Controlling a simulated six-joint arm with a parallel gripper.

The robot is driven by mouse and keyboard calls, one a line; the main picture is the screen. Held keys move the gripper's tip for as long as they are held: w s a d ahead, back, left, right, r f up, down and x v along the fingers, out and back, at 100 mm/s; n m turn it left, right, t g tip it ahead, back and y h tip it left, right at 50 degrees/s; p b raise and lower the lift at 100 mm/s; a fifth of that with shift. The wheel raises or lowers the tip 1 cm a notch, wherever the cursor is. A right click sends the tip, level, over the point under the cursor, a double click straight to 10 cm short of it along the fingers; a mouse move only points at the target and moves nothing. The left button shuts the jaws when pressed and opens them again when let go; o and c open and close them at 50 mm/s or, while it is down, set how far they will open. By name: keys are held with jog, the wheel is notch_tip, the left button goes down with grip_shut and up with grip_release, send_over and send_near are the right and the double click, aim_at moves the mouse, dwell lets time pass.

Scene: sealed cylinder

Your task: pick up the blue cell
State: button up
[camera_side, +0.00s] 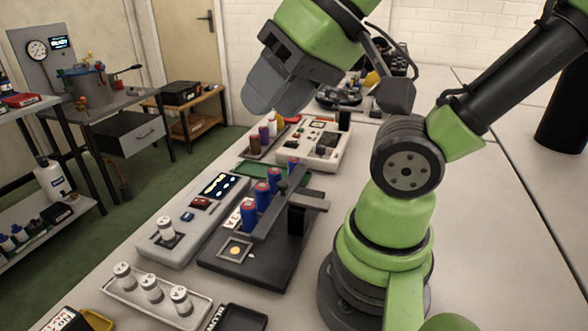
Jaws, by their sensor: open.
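Several blue cells (262,196) with red tops stand upright in a row along a dark fixture (220,258) with a grey bar beside them. The nearest blue cell (248,216) is at the front of the row. My gripper (272,100) hangs above and behind the row, tilted down to the left, clear of the cells. It is open, and I see nothing held in it. The gap between its fingers is hard to make out from this side.
A grey device (178,246) with a display and a white cylinder (166,228) stands left of the fixture. A tray (140,309) of white cylinders lies in front. A beige device (318,150) and coloured bottles (255,144) stand behind. The bench right of my base is clear.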

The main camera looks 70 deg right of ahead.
dwell(0.4)
jog(key=o, duration=0.4)
jog(key=shift+c, duration=0.2)
